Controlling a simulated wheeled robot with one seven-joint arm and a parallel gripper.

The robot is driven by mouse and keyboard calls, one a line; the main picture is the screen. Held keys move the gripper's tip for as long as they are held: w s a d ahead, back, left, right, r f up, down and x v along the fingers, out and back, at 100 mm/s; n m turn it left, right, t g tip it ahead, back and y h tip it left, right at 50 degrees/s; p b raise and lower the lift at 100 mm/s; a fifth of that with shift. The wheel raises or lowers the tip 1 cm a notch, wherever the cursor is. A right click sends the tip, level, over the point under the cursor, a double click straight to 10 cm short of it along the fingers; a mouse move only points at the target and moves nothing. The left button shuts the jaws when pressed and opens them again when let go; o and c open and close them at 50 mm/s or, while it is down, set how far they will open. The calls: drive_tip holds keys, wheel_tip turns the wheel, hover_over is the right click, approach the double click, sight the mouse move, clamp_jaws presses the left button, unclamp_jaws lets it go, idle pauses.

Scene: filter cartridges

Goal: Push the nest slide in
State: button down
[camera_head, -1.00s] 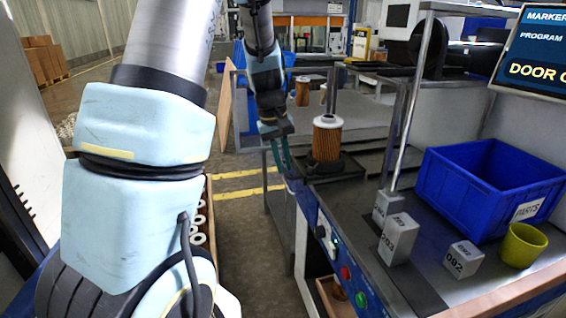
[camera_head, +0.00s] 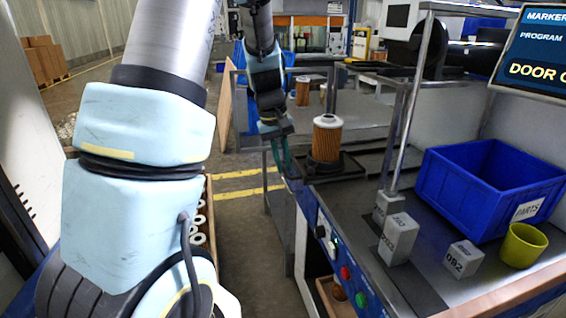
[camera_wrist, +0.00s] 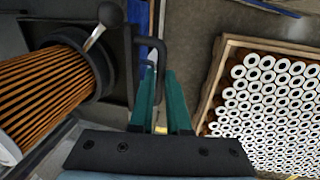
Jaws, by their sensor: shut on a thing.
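The nest slide (camera_wrist: 119,75) is a dark plate with a black round nest and a black bar handle (camera_wrist: 152,46). An orange-brown pleated filter cartridge (camera_wrist: 45,92) with a pale end stands in the nest. In the head view the cartridge (camera_head: 326,140) is upright on the slide (camera_head: 342,167), at the left end of the bench. My gripper (camera_wrist: 160,75) has teal fingers and is shut on the handle. In the head view my gripper (camera_head: 284,155) is just left of the slide, with its fingers pointing down. The exact finger contact is partly hidden.
A lever with a ball knob (camera_wrist: 109,15) is beside the nest. A crate of white-ended cartridges (camera_wrist: 224,75) stands on the right in the wrist view. A blue bin (camera_head: 470,190), a yellow-green cup (camera_head: 522,245) and grey blocks (camera_head: 398,238) are on the bench.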

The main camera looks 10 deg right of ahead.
sight(329, 117)
drive_tip(key=d+p, duration=0.1)
drive_tip(key=d, duration=0.3)
drive_tip(key=w+d+p, duration=0.1)
drive_tip(key=d+p, duration=0.1)
drive_tip(key=d, duration=0.2)
drive_tip(key=d+p, duration=0.1)
drive_tip(key=d, duration=0.4)
drive_tip(key=shift+w+r, duration=0.15)
drive_tip(key=shift+w, duration=0.25)
drive_tip(key=shift+w+d, duration=0.1)
drive_tip(key=shift+d, duration=0.3)
drive_tip(key=c, duration=0.9)
unclamp_jaws()
drive_tip(key=r, duration=0.3)
drive_tip(key=a+r, duration=0.1)
drive_tip(key=r, duration=0.3)
drive_tip(key=a+r+b, duration=0.1)
drive_tip(key=r, duration=0.2)
drive_tip(key=shift+s+r, duration=0.2)
